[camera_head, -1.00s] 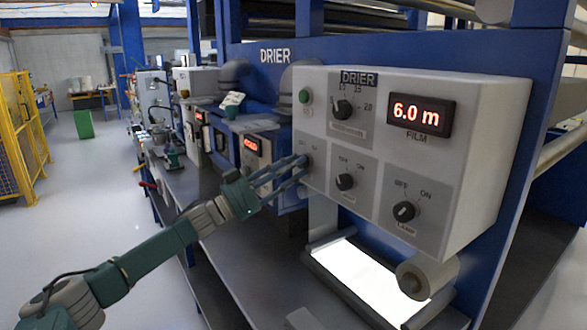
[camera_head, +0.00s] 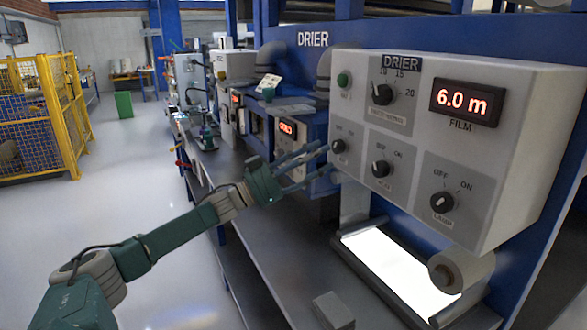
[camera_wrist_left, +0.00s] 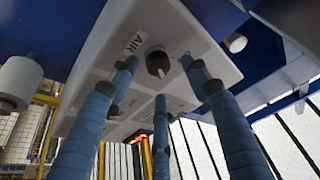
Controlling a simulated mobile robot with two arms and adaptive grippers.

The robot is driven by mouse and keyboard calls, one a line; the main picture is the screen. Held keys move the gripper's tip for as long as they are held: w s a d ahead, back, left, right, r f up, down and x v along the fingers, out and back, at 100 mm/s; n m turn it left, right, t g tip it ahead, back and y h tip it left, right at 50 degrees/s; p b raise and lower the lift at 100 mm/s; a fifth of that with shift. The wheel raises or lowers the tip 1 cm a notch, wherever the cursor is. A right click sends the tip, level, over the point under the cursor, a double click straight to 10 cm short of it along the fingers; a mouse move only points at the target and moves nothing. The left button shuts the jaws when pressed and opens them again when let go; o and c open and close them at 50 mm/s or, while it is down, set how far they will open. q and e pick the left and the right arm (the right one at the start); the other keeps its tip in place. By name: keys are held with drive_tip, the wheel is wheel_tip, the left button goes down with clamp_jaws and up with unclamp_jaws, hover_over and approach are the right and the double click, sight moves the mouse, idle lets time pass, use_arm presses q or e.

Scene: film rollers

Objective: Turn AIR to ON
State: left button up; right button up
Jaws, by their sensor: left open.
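The AIR knob (camera_head: 338,146) is a dark round knob at the lower left of the white DRIER panel (camera_head: 525,130). In the left wrist view the knob (camera_wrist_left: 157,63) shows a pale pointer mark, and the AIR label (camera_wrist_left: 135,42) is beside it. Its ON and OFF marks are too small to read there. My left gripper (camera_head: 326,160) is open, its blue fingers spread just left of and below the knob in the head view. In the wrist view the knob shows between the spread fingers, with none clearly closed on it. My right gripper is not in view.
The panel also has a middle knob (camera_head: 380,169), a LAMP knob (camera_head: 442,202), an upper dial (camera_head: 382,93), a green button (camera_head: 344,79) and a "6.0 m" FILM display (camera_head: 467,101). A white roller (camera_head: 466,268) and a lit plate (camera_head: 398,268) lie below.

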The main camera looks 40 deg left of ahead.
use_arm(q)
drive_tip(key=v, duration=0.9)
idle(0.6)
